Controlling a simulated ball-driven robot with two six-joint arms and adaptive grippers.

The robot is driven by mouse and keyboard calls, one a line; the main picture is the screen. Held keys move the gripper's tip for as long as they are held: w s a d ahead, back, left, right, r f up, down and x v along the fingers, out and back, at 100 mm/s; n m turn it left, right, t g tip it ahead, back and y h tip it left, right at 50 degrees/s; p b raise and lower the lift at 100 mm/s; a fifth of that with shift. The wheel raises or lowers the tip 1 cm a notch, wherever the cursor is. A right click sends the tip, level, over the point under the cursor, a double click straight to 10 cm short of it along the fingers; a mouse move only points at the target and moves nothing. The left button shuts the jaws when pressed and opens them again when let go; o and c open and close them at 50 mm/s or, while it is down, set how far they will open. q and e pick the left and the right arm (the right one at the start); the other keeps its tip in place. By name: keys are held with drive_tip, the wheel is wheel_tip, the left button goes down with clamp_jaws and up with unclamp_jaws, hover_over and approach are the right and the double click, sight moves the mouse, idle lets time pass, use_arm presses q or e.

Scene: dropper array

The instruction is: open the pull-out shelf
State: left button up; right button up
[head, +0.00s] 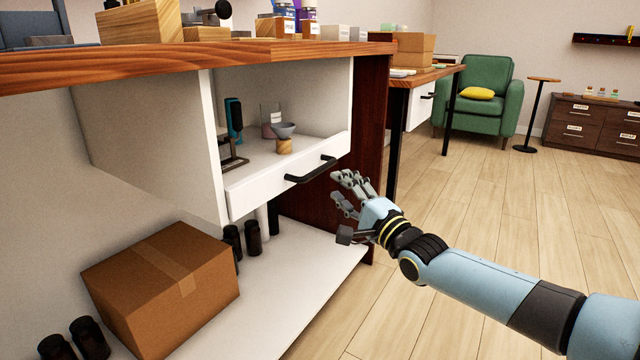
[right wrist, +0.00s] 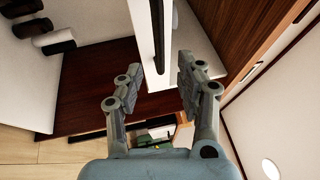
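The pull-out shelf has a white front panel (head: 255,191) and sits under the wooden counter, roughly level with the cabinet's front edge. A black bar handle (head: 311,170) is fixed to the panel. My right gripper (head: 339,207) is open and empty, just right of the handle and apart from it. In the right wrist view its spread fingers (right wrist: 152,86) show, with the white panel (right wrist: 141,35) and dark handle (right wrist: 158,35) beyond the gap between them. My left gripper is not in view.
On the shelf stand a grey bowl (head: 284,129) on a wooden block, a teal device (head: 234,120) and a jar (head: 270,117). Below are a cardboard box (head: 165,285) and several dark bottles (head: 252,237). Open floor (head: 480,225) lies to the right.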

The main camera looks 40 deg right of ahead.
sight(321, 167)
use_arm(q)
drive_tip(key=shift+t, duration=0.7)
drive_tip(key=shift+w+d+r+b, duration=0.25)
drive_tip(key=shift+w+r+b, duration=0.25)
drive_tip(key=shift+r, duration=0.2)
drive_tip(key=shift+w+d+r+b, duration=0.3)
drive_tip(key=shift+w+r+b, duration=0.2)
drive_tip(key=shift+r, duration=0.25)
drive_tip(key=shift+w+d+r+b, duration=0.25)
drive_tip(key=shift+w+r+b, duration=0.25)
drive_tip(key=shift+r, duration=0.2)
use_arm(e)
drive_tip(key=shift+w+r, duration=0.25)
drive_tip(key=shift+w, duration=1.15)
drive_tip(key=shift+w+r, duration=0.2)
drive_tip(key=shift+w, duration=1.15)
drive_tip(key=shift+w+r, duration=0.25)
drive_tip(key=shift+w, duration=1.15)
clamp_jaws()
